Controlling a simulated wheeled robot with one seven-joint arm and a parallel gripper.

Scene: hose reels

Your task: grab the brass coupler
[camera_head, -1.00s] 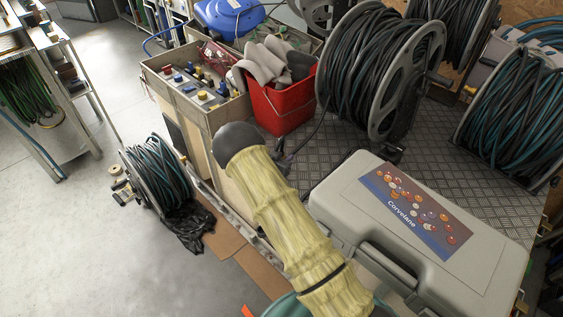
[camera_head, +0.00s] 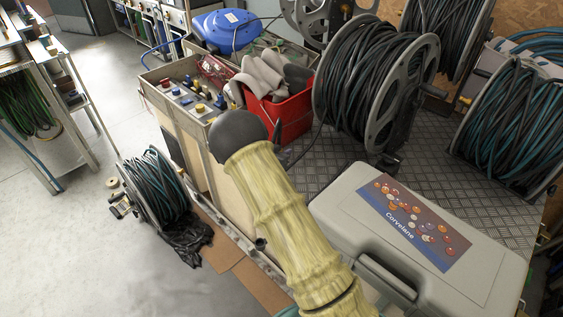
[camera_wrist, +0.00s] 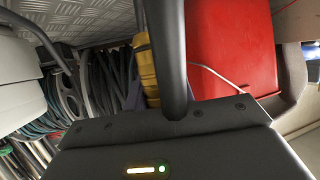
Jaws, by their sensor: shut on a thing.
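My gripper (camera_head: 277,134) shows only as a small dark finger past the round dark wrist, in front of the red bucket in the head view. In the wrist view a dark finger of my gripper (camera_wrist: 168,50) runs up the middle. A ringed, brass-yellow piece, which looks like the brass coupler (camera_wrist: 145,70), lies right against it. The gripper is shut on this piece. The finger hides part of the coupler, and my wrist and sleeved forearm hide it in the head view.
The red bucket (camera_head: 288,115) with grey gloves stands close behind my gripper. Left of it is an open crate (camera_head: 209,112) with several coloured fittings. A grey case (camera_head: 330,205) lies on the right. Hose reels (camera_head: 398,92) stand behind. Bare checker plate (camera_head: 325,150) lies between.

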